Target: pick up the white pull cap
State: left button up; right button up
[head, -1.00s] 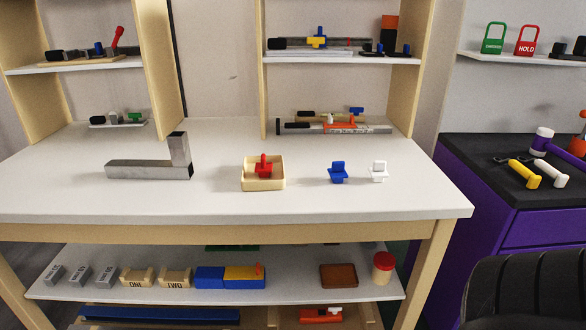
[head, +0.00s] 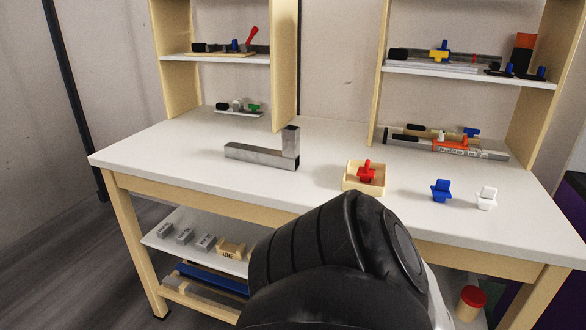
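The white pull cap (head: 487,197) stands on the white tabletop (head: 330,140) at the right, near the front edge. A blue pull cap (head: 441,190) stands just left of it, apart from it. A red pull cap (head: 367,172) sits in a small cream tray (head: 350,184) further left. Neither of my grippers shows in the head view. A black part of my own arm covers the lower middle of the picture, in front of the table's front edge, and hides part of the lower shelf.
A grey metal L-shaped block (head: 262,153) lies on the table left of the tray. Shelves with tools stand at the back, and bars with coloured clamps (head: 450,143) lie behind the caps. The left part of the tabletop is clear.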

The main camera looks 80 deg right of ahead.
aim_at(485, 199)
jog(key=k, duration=1.15)
jog(key=z, duration=0.25)
